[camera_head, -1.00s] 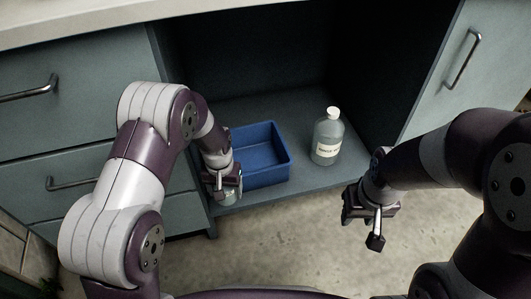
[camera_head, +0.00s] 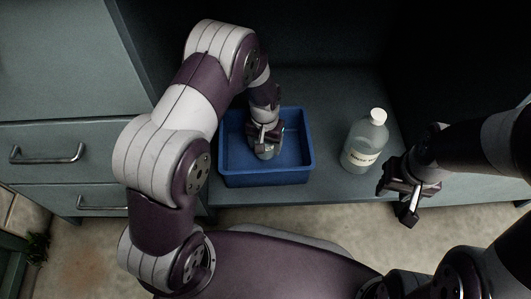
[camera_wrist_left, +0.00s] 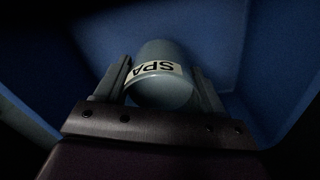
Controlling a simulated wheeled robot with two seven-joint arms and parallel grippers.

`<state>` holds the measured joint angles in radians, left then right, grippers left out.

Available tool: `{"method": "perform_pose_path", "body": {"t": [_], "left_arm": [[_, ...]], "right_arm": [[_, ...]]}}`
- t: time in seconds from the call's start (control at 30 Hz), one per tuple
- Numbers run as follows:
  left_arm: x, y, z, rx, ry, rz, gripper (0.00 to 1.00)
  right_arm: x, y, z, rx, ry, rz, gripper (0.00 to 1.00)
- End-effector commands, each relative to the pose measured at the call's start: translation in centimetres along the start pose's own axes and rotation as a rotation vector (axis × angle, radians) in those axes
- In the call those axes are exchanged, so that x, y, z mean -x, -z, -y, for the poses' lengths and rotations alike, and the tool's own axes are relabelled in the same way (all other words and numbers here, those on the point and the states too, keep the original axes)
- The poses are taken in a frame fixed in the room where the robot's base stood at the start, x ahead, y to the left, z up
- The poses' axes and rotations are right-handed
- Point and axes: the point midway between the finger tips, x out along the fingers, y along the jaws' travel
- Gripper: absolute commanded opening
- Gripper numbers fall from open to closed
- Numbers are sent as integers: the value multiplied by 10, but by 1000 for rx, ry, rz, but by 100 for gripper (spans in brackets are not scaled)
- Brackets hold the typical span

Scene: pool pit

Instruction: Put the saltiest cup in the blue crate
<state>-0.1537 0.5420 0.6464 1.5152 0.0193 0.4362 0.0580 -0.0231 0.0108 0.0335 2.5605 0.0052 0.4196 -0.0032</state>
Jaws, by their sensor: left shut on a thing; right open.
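The blue crate (camera_head: 300,176) stands on the cabinet shelf in the head view. My left gripper (camera_head: 266,143) is over the inside of the crate, shut on a pale grey-green cup (camera_head: 266,152). In the left wrist view the cup (camera_wrist_left: 160,92) sits between both fingers, with a white label reading "SPA" upside down; the rest of the label is hidden. Blue crate walls (camera_wrist_left: 215,35) surround it there. I cannot tell whether the cup touches the crate floor. My right gripper (camera_head: 402,202) is open and empty, in front of the shelf at the right.
A clear bottle (camera_head: 366,143) with a white cap and a label stands on the shelf (camera_head: 333,188) right of the crate, close to my right gripper. Drawers with a metal handle (camera_head: 47,155) are at the left. The cabinet's back is dark.

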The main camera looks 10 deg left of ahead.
Motion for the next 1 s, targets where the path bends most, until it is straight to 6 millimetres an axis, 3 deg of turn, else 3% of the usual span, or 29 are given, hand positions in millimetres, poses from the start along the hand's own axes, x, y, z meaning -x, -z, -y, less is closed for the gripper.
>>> {"method": "perform_pose_path", "body": {"t": [0.13,0.47,0.5,0.57,0.87,1.0], "left_arm": [[-32,0,0,0,0,1,33],[-32,0,0,0,0,1,33],[-32,0,0,0,0,1,72],[-32,0,0,0,0,1,92],[-31,0,0,0,0,0,95],[-18,0,0,0,0,-1,95]], "right_arm": [[-24,-3,0,0,0,-1,43],[-20,-2,0,0,0,-1,43],[-20,-2,0,0,0,-1,43],[-20,-2,0,0,0,-1,43],[-20,-2,0,0,0,-1,43],[-12,-1,0,0,0,-1,43]]}}
